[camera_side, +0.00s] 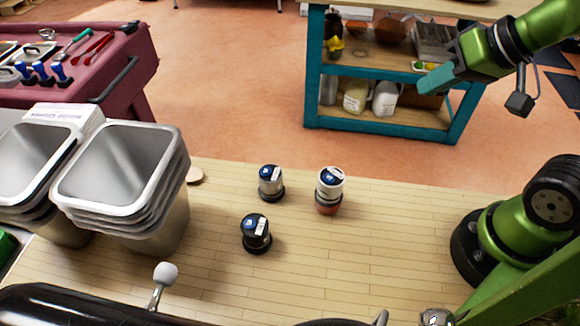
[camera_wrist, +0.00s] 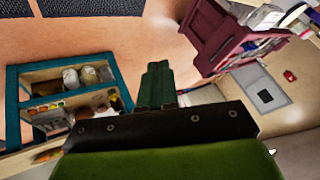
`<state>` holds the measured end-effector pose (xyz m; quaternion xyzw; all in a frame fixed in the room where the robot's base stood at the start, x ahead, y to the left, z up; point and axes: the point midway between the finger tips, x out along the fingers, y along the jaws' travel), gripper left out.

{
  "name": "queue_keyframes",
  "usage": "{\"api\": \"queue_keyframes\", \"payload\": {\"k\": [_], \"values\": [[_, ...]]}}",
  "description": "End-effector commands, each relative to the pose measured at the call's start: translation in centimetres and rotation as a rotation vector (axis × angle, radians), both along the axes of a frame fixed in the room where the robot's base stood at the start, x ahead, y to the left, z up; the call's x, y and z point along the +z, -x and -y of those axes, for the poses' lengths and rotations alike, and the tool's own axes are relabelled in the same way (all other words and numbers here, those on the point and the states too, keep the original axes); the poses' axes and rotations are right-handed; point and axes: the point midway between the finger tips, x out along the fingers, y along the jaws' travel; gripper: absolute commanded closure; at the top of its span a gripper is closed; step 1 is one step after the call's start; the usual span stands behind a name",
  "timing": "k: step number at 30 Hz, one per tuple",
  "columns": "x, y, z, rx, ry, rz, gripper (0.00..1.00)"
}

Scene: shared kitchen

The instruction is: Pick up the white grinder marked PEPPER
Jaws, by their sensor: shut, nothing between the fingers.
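Three small grinders stand upright on the wooden counter in the side view. One has a white upper body, a blue and white label on top and a reddish-brown base (camera_side: 330,188). A greyish one with a dark base (camera_side: 270,182) stands to its left. A black one (camera_side: 256,233) stands nearer the camera. The lettering on their labels is too small to read. My gripper (camera_side: 431,84) is high at the upper right, well away from the grinders, with its teal fingers together. The wrist view shows the closed fingers (camera_wrist: 156,84) but no grinder.
Stacked metal pans (camera_side: 130,180) fill the counter's left side. A small round wooden piece (camera_side: 194,175) lies near the far edge. A white-knobbed lever (camera_side: 165,273) rises at the front. The counter (camera_side: 390,235) right of the grinders is clear. A teal shelf unit (camera_side: 390,128) stands beyond.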

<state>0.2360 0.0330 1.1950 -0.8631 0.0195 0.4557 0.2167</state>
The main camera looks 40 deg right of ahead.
Motion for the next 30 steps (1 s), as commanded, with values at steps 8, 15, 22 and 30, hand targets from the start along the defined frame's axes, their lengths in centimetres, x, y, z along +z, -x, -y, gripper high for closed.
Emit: {"api": "queue_keyframes", "payload": {"k": [8,15,22,30], "values": [[-0.01,-0.01,0.0,0.0,0.0,0.0,1.0],[0.0,0.0,0.0,0.0,0.0,0.0,0.97],[0.0,0.0,0.0,0.0,0.0,0.0,0.62],[0.0,0.0,0.0,0.0,0.0,0.0,0.2]]}}
